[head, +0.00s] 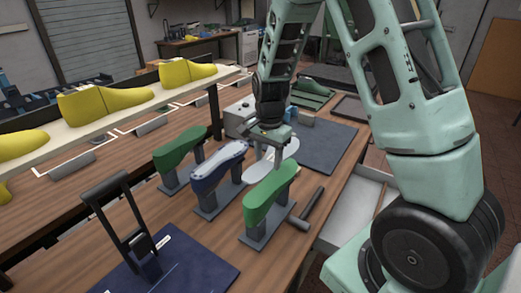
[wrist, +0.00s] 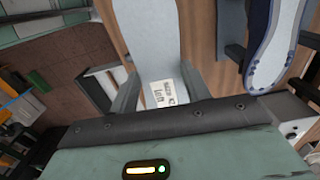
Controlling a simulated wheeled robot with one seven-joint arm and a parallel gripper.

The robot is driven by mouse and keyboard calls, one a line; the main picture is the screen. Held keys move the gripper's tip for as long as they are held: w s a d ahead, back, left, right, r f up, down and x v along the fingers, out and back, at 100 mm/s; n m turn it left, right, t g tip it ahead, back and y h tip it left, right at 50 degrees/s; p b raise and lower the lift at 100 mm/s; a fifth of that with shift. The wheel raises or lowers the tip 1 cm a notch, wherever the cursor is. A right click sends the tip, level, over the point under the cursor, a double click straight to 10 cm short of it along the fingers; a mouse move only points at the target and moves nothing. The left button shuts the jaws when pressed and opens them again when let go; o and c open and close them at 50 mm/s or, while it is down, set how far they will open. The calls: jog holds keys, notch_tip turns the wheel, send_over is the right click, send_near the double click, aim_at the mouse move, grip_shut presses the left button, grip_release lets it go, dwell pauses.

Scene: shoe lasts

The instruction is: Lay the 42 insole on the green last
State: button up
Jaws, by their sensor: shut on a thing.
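My gripper (head: 272,137) is shut on a pale grey insole (head: 286,152), held flat above the bench. In the wrist view the insole (wrist: 145,40) extends away between the fingers; its white label (wrist: 162,94) appears to read 42 and "Left". A green last (head: 268,195) stands on a grey post in front of and below the insole. Another green last (head: 180,148) stands on a post further left. Between them is a dark blue last (head: 217,168) with a pale top; it also shows at the right of the wrist view (wrist: 272,45).
A hammer (head: 306,209) lies right of the near green last. A dark blue mat with a black upright frame (head: 122,215) is at the front. Yellow lasts (head: 105,101) line a raised shelf at left.

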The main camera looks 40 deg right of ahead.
aim_at(267, 187)
jog(key=shift+f+b, duration=2.7)
jog(key=shift+f, duration=1.2)
jog(key=o, duration=1)
jog(key=shift+o, duration=0.2)
notch_tip(267, 187, up, 17)
jog(key=b, duration=0.2)
jog(key=shift+r+b, duration=0.2)
jog(key=shift+b, duration=0.15)
